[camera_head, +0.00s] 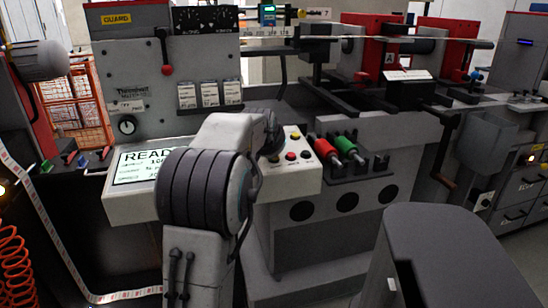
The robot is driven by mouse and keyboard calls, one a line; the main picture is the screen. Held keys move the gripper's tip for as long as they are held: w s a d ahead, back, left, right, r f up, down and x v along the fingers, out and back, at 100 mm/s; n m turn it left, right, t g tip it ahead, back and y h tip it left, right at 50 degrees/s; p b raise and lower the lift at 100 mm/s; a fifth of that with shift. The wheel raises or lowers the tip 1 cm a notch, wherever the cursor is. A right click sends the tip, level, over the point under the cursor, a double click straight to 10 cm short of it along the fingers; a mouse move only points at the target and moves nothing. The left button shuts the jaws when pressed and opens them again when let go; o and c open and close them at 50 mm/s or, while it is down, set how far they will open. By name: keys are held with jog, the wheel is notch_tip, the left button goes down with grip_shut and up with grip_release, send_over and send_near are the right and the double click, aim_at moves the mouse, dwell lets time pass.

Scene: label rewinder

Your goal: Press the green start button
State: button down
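The control panel (285,187) is a pale sloped console in the middle, with a lit "READY" screen (138,166) on its left part. Small round buttons sit on its right part: a red button (291,156), and yellow and red ones around it. A small button (274,158) sits left of the red one, close beside my arm; its colour is hard to make out, and it may be the green start button. My arm rises in front of the console and bends away over it. The dark far end of my arm (268,130) is above the buttons; its fingers cannot be made out.
Red and green rollers (336,150) lie in a dark rack right of the buttons. A red-knobbed lever (166,70) stands on the grey machine face behind. A crank handle (444,180) juts out at right. A label strip hangs at left.

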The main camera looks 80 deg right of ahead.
jog(key=shift+f+b, duration=0.4)
jog(key=shift+f, duration=0.15)
dwell(0.8)
jog(key=shift+r, duration=0.2)
jog(key=shift+r+p, duration=0.7)
jog(key=shift+r, duration=0.05)
jog(key=shift+r, duration=0.1)
jog(key=shift+s+a+r+p, duration=0.1)
jog(key=shift+a+r+p, duration=0.1)
jog(key=shift+r+p, duration=0.85)
jog(key=shift+s+a+r+p, duration=0.1)
jog(key=shift+a+r+p, duration=0.1)
jog(key=shift+r+p, duration=0.85)
jog(key=shift+r+b, duration=0.3)
jog(key=shift+w, duration=0.1)
